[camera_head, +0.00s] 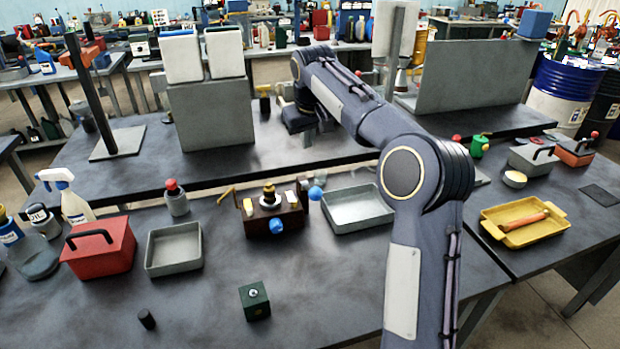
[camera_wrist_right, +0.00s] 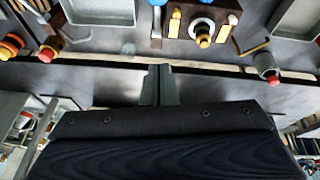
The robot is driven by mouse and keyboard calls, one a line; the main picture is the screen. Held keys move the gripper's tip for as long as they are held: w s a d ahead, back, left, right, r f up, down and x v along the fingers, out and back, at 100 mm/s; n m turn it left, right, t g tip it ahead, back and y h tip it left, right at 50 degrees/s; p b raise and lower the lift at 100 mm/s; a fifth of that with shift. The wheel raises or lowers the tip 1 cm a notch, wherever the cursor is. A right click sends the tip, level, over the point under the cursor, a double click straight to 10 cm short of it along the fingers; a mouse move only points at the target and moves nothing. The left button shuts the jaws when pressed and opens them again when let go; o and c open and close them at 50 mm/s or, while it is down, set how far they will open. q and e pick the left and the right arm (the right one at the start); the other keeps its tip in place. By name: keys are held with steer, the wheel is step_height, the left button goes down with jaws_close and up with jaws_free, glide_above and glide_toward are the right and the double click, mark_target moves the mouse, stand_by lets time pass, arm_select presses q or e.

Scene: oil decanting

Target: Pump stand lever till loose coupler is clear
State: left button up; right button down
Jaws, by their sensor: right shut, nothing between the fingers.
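My right gripper (camera_head: 308,137) is at the end of the arm that reaches over the back table. Its fingers are shut and empty in the right wrist view (camera_wrist_right: 160,80), apart from anything. A brown wooden block (camera_head: 289,218) with a black and brass fitting (camera_head: 269,196) and a blue knob (camera_head: 277,225) stands on the front table. The fitting also shows in the right wrist view (camera_wrist_right: 203,32). A thin yellow rod (camera_head: 226,194) lies left of the block. I cannot tell which part is the stand lever or the loose coupler. My left gripper is out of view.
Grey trays (camera_head: 174,266) and (camera_head: 357,226) flank the block. A red-capped grey bottle (camera_head: 177,203) stands behind the left tray. A red box (camera_head: 100,259) and a dark green cube (camera_head: 254,312) are also on the front table. A tall grey block (camera_head: 211,115) stands left of my gripper.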

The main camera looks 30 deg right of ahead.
glide_above(311, 190)
steer(key=w+d, duration=0.1)
steer(key=w, duration=0.4)
step_height(311, 190, down, 9)
steer(key=shift+s+d+f+p, duration=0.1)
steer(key=shift+s+f+p, duration=0.2)
steer(key=shift+s+f, duration=1)
steer(key=shift+s, duration=0.35)
steer(key=shift+s+f+b, duration=0.2)
steer(key=shift+f+b, duration=0.2)
steer(key=shift+b, duration=0.7)
steer(key=shift+r+t, duration=0.1)
steer(key=shift+t, duration=0.2)
steer(key=s+a+f+t+h+b, duration=0.1)
steer(key=s+f+t+b, duration=0.2)
steer(key=b, duration=2.1)
steer(key=shift+s+f+t+h, duration=0.15)
steer(key=shift+f+t+h, duration=0.15)
steer(key=shift+f+t, duration=1.3)
